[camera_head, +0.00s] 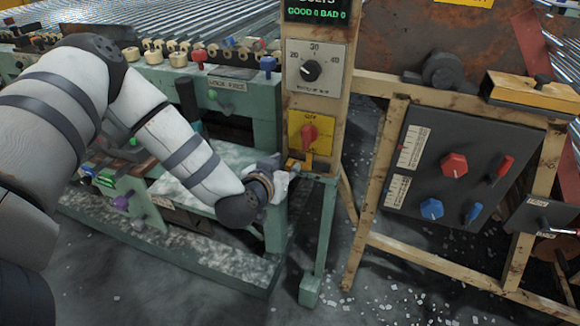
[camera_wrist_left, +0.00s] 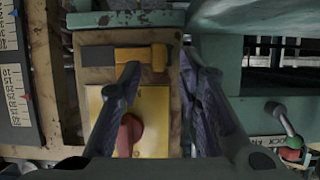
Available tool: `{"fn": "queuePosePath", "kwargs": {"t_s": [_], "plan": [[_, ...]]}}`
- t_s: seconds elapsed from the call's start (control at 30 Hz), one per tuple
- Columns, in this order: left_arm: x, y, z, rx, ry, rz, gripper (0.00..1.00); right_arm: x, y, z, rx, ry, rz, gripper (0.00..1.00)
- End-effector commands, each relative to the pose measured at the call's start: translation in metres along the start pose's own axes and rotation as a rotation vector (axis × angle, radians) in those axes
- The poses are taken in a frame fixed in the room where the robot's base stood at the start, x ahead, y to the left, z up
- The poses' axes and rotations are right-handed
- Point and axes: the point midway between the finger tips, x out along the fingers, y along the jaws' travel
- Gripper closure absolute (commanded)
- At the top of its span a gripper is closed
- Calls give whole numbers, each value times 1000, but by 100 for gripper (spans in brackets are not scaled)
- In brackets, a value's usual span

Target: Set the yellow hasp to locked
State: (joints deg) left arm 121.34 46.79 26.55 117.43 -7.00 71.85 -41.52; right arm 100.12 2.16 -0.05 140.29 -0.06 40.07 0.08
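The yellow hasp (camera_wrist_left: 140,55) lies across the wooden post in the left wrist view, with a dark strip on its left and a raised yellow end on its right. In the head view the hasp (camera_head: 308,161) sits just below the yellow plate with the red rotary knob (camera_head: 310,135). My left gripper (camera_head: 285,172) is at the post beside the hasp. In the left wrist view its two dark fingers (camera_wrist_left: 160,62) are apart, one on each side of the hasp's raised end; contact cannot be told. My right gripper is not in view.
The red knob also shows between the fingers in the left wrist view (camera_wrist_left: 128,135). A grey dial (camera_head: 311,70) is above it on the post. A green machine frame (camera_head: 275,215) stands close left of the post. A dark control panel (camera_head: 455,170) with knobs is at the right.

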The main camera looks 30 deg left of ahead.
Motion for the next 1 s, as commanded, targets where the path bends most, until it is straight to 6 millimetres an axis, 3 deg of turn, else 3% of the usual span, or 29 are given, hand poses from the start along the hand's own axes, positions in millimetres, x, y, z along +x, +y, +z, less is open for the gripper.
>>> {"fn": "queuePosePath", "kwargs": {"t_s": [0.13, 0.4, 0.53, 0.57, 0.77, 1.0], "plan": [[15, 0, 2, 1, -2, 1, 68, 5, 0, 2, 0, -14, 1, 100], [16, 1, -1, -1, 1, 2, 68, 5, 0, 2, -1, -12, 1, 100], [16, 1, -1, -1, 0, 2, 98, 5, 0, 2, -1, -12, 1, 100], [16, 1, -1, -1, 0, 2, 100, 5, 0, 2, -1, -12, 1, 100], [16, 1, -1, 0, 0, 2, 100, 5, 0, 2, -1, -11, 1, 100], [16, 28, -2, 0, -1, 4, 100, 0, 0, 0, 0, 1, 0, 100]]}}
